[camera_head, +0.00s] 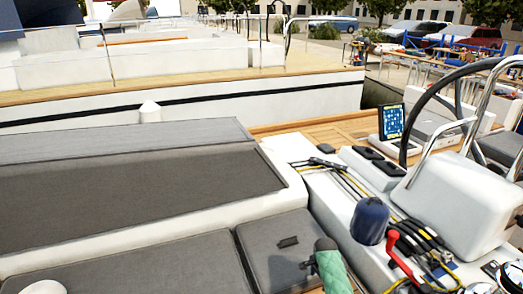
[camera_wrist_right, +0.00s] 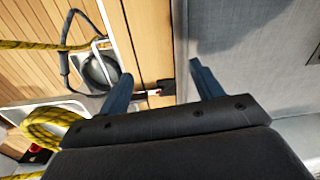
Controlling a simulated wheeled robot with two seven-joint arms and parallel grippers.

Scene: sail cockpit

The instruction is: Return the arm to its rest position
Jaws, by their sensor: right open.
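My right gripper (camera_wrist_right: 162,86) shows in the right wrist view with its two dark blue fingers spread apart. Nothing is between the fingertips. Behind them are a wooden slatted surface (camera_wrist_right: 150,30) on the left and a grey surface (camera_wrist_right: 230,45) on the right. I cannot make out the jaws of my right gripper clearly in the head view. My left gripper is in neither view.
Grey cushions (camera_head: 130,190) cover the left side. At the right stand a steering wheel (camera_head: 408,125), a white console (camera_head: 450,195), a dark blue winch (camera_head: 369,221) and a red handle (camera_head: 393,240) among ropes. A green wrapped object (camera_head: 333,270) is at the bottom. Yellow rope (camera_wrist_right: 50,125) lies near my right gripper.

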